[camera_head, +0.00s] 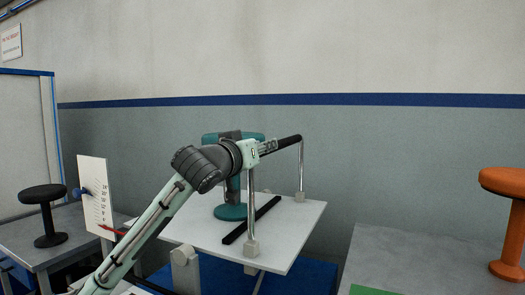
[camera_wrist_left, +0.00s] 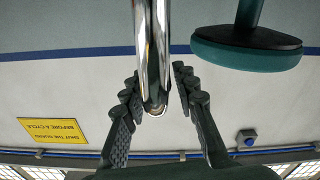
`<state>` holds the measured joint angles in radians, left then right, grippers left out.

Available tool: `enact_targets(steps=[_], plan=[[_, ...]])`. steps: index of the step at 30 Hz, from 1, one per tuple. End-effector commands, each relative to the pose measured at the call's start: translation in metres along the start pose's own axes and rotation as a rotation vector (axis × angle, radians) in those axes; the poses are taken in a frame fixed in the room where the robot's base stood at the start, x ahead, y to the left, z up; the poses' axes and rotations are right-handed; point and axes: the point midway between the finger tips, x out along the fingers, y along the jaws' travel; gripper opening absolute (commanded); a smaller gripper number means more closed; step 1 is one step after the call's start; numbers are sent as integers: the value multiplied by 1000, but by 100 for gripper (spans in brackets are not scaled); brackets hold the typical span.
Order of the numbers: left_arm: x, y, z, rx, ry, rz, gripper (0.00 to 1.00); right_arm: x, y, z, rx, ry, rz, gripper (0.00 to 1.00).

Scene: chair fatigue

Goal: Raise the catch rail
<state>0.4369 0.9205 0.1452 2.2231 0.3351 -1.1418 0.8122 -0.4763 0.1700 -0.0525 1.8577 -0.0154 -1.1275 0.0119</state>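The catch rail (camera_head: 301,165) stands upright on the white platform (camera_head: 190,228), with two chrome posts in pale foot blocks and a black crossbar on top. My left gripper (camera_head: 258,149) is at the rail's near upper corner, where the near post meets the crossbar. In the left wrist view, which is upside down, the chrome tube (camera_wrist_left: 152,50) runs between the two fingers of the left gripper (camera_wrist_left: 158,72). My right gripper is not in view.
A teal stool (camera_head: 231,212) stands on the platform behind my arm. A black bar (camera_head: 238,231) lies on the platform near the posts. A black stool (camera_head: 42,194) and a white sign board (camera_head: 96,190) are at left. An orange stool (camera_head: 507,240) stands on the grey table at right.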

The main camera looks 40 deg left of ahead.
Motion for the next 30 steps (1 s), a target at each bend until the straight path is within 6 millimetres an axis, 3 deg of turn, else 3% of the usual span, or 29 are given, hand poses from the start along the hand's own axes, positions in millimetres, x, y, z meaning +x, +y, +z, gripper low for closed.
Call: enact_targets(steps=[3,13,24,30], plan=[[0,1,3,0,-7,1,43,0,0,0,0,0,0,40],[-5,1,5,0,-12,1,43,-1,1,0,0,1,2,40],[-61,1,4,-1,-11,2,43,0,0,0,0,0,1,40],[-74,1,4,1,-11,1,43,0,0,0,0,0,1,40]])
